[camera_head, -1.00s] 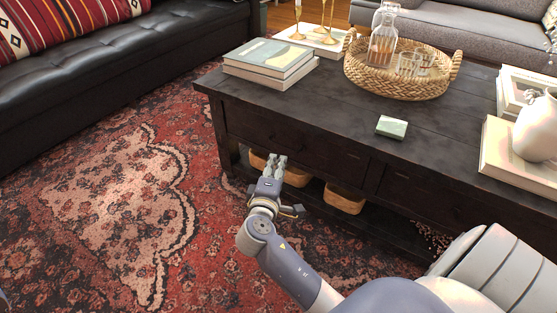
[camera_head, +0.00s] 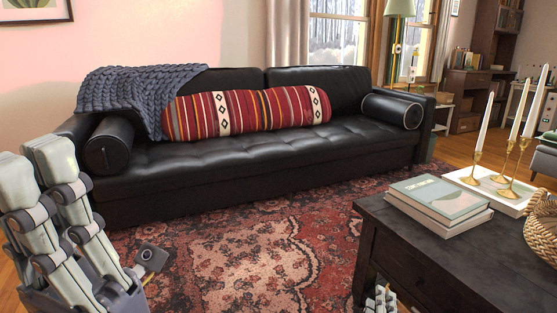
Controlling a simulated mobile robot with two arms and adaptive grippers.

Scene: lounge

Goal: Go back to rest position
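A large grey gripper, which I take as my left gripper (camera_head: 34,162), stands close to the camera at the left edge, fingers pointing up. Its two fingers look side by side; the angle hides whether a gap lies between their pads. Only the fingertips of my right gripper (camera_head: 380,298) show, at the bottom edge beside the front of the dark coffee table (camera_head: 440,262). They look close together with nothing between them. The rest of the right arm is out of view.
A black leather sofa (camera_head: 250,165) with a striped bolster (camera_head: 245,112) stands across the back. Books (camera_head: 438,200) and a candle tray (camera_head: 480,183) are on the table, with a woven basket (camera_head: 540,235) at its right. The red rug (camera_head: 250,250) is clear in the middle.

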